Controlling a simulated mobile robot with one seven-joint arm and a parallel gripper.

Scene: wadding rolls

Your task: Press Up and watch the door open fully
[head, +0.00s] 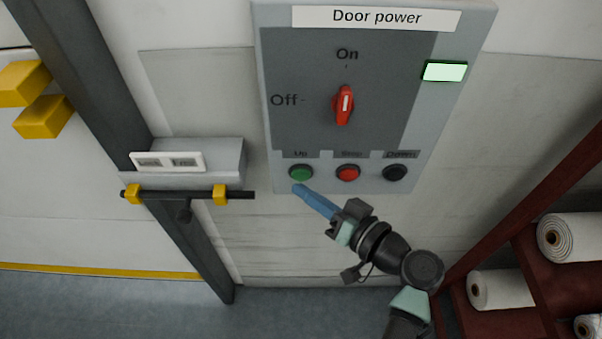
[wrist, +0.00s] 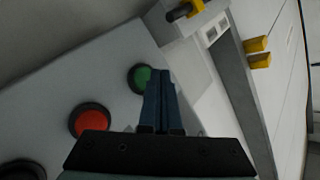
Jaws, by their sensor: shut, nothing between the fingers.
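The grey door power panel (head: 425,120) is on the wall, with a red knob (head: 344,104) upright toward On and a lit green-white lamp (head: 445,71). The green Up button (head: 301,173) is at the lower left of the panel and also shows in the wrist view (wrist: 139,77). My gripper (head: 299,189) is shut and empty, its blue fingertips just below the Up button. In the wrist view the fingers (wrist: 160,85) cover part of the button's right edge; I cannot tell whether they touch it. The white door (head: 60,190) at the left stands down, with a yellow strip at its bottom edge.
The red Stop button (head: 348,173) and black Down button (head: 395,173) are right of Up. A grey box with a black bar (head: 185,195) and yellow clamps is left of the panel. A dark red rack (head: 500,240) with white rolls stands at the right.

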